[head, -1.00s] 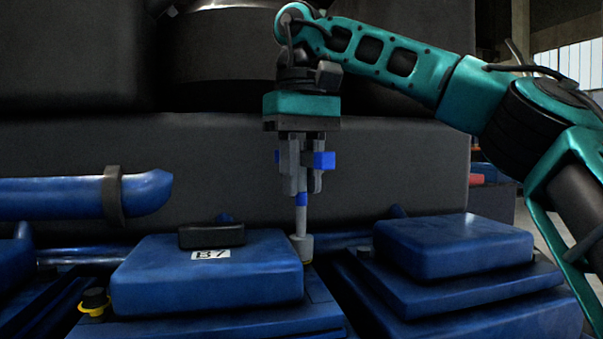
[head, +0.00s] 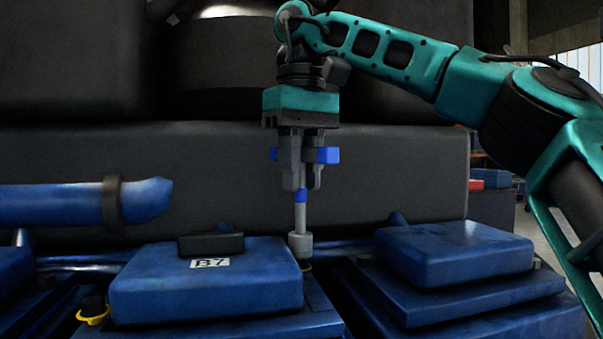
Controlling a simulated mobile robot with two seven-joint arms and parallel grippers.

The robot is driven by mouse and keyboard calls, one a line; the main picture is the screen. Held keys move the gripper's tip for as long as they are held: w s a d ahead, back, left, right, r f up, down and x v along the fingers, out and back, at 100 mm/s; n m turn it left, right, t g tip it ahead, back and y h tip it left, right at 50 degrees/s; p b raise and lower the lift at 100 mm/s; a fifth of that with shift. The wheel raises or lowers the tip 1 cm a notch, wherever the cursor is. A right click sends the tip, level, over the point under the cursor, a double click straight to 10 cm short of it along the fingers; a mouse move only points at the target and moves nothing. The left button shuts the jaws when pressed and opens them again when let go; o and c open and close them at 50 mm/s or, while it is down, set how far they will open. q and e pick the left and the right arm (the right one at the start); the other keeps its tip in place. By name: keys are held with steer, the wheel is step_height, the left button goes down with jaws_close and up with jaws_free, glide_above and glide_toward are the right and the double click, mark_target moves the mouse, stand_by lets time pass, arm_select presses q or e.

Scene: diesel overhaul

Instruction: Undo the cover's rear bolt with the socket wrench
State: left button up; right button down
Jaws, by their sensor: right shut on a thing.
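The blue cover (head: 205,286) marked B7 sits at the lower centre-left, with a black handle (head: 211,243) on top. My right gripper (head: 302,182) is above the cover's right rear corner, pointing down. It is shut on the socket wrench (head: 300,215), which has a grey shaft, a blue band and a wide grey socket at its lower end. The wrench stands upright. Its socket is beside the cover's right rear edge; a bit of yellow (head: 306,267) shows just below it. The rear bolt itself is hidden. My left gripper is not in view.
A black bolt with a yellow ring (head: 93,309) is at the cover's left front. Another blue cover (head: 453,252) stands to the right. A blue pipe (head: 80,202) runs at the left. A dark engine wall (head: 400,180) closes off the back.

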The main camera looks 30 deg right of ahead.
steer(key=m, duration=2)
steer(key=shift+m, duration=0.4)
steer(key=m, duration=0.6)
steer(key=shift+a, duration=0.1)
stand_by(0.6)
